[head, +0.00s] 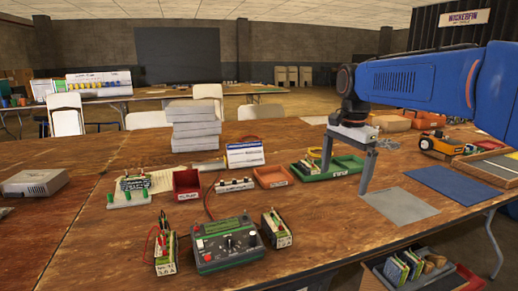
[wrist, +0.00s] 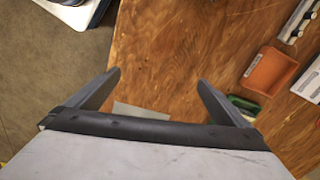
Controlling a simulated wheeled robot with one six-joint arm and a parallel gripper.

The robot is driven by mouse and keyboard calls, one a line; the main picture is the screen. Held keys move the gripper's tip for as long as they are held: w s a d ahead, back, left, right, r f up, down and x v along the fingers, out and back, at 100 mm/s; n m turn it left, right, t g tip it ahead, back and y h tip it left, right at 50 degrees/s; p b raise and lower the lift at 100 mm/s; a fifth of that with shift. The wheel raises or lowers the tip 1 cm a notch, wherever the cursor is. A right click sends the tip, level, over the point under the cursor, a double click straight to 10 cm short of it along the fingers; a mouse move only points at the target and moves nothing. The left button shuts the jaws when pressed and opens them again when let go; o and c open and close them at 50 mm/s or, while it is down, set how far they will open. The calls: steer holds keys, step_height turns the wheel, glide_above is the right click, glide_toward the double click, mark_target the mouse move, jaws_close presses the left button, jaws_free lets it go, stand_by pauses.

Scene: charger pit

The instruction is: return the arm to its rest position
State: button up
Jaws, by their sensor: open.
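My blue arm (head: 420,85) reaches in from the right in the head view. My gripper (head: 345,182) hangs from its end, fingers pointing down, over the right part of the wooden table. Its two grey fingers are spread wide with nothing between them. In the wrist view my gripper (wrist: 158,78) also shows open and empty, with bare wood beyond its fingertips. In the head view it is in front of a green tray (head: 313,174) and partly covers it. How high the fingertips are above the table is hard to tell.
A charger box (head: 226,243) with a dial stands at the front, between two small battery packs (head: 166,252) (head: 275,228). Red bins (head: 187,184) (head: 270,176) and stacked grey boxes (head: 194,126) stand behind. A grey mat (head: 400,203) and blue mat (head: 453,185) lie right of the gripper.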

steer(key=s+d+f+n+t, duration=0.2)
steer(key=s+f+n, duration=0.4)
steer(key=s, duration=0.7)
steer(key=s+d+f+n+t, duration=0.2)
steer(key=s+f+n, duration=0.4)
steer(key=s+f, duration=0.4)
steer(key=shift+s+d+f, duration=0.2)
steer(key=shift+s+d, duration=0.4)
steer(key=shift+s, duration=1.6)
